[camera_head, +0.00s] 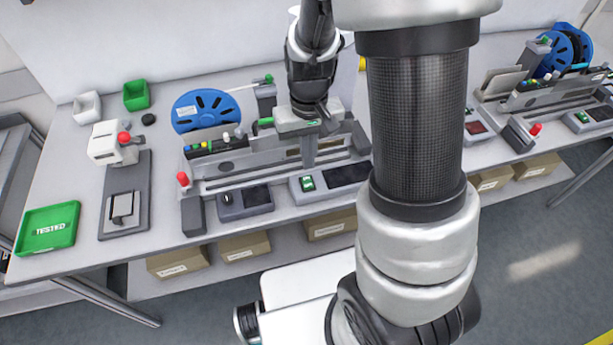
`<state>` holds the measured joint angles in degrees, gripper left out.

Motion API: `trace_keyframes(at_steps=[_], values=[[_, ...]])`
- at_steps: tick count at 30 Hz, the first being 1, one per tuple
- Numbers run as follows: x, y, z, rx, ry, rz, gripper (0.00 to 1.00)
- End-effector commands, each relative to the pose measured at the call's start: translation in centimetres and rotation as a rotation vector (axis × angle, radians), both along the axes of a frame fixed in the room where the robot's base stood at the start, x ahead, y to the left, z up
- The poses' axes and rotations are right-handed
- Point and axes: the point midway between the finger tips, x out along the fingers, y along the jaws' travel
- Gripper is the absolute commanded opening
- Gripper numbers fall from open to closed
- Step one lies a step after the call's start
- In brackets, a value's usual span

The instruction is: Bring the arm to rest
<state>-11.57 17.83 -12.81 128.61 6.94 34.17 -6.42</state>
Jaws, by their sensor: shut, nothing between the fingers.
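My arm reaches from the lower right up over the workbench (75,190), with its large links in the right half of the picture. My wrist points down over the grey feeder unit (235,160) in the middle of the bench. My gripper (309,158) is shut and empty, with its fingers just above or in front of the feeder's rail. I cannot tell whether they touch it.
A blue reel (205,110) stands behind the feeder. At left are a green TESTED tray (48,228), a press-like fixture (125,190), and small white (87,107) and green (136,95) bins. Another feeder (545,95) stands at right. Cardboard boxes (178,262) sit below.

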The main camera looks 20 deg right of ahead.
Motion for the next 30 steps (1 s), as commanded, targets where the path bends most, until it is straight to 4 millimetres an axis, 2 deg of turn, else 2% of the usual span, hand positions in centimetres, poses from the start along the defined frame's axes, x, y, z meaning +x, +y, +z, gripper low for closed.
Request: trace_keyframes(at_steps=[10,14,17,20,24,27,30], values=[[0.0,0.0,0.0,0.000,0.000,0.000,0.00],[-0.1,0.2,1.7,0.011,-0.024,-0.002,0.00],[-0.4,0.5,5.3,0.033,-0.076,-0.003,0.00],[-1.5,0.8,10.2,0.054,-0.151,-0.001,0.00],[-4.1,0.8,16.6,0.064,-0.263,0.003,0.00],[-6.5,0.7,20.3,0.055,-0.339,0.006,0.00],[-8.6,0.4,22.9,0.037,-0.405,0.005,0.00]])
